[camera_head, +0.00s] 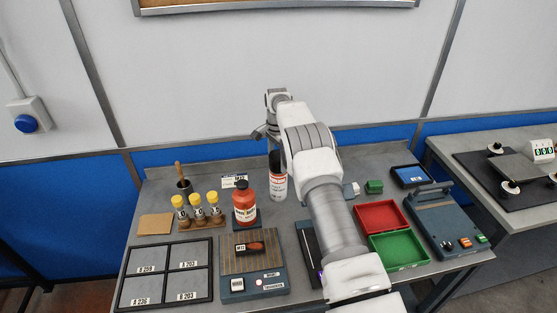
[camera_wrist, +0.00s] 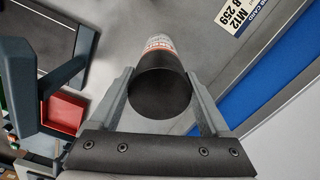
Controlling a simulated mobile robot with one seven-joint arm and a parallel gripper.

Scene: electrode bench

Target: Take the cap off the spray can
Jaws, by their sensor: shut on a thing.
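The spray can (camera_head: 278,188) stands upright near the back middle of the bench, white with a red label band. Its black cap (camera_head: 274,160) sits at the top of the can, with no gap that I can see. In the wrist view the round black cap (camera_wrist: 160,95) fills the space between my fingers, and the white can body (camera_wrist: 160,44) shows beyond it. My gripper (camera_wrist: 160,78) is shut on the cap from above, one finger on each side. In the head view my arm partly hides the can's right side.
A red bottle (camera_head: 245,204) stands just left of the can. Yellow-capped vials in a rack (camera_head: 199,222) and a pot with a wooden handle (camera_head: 184,187) are further left. Red and green bins (camera_head: 400,248) lie to the right. A label card (camera_head: 234,181) lies behind.

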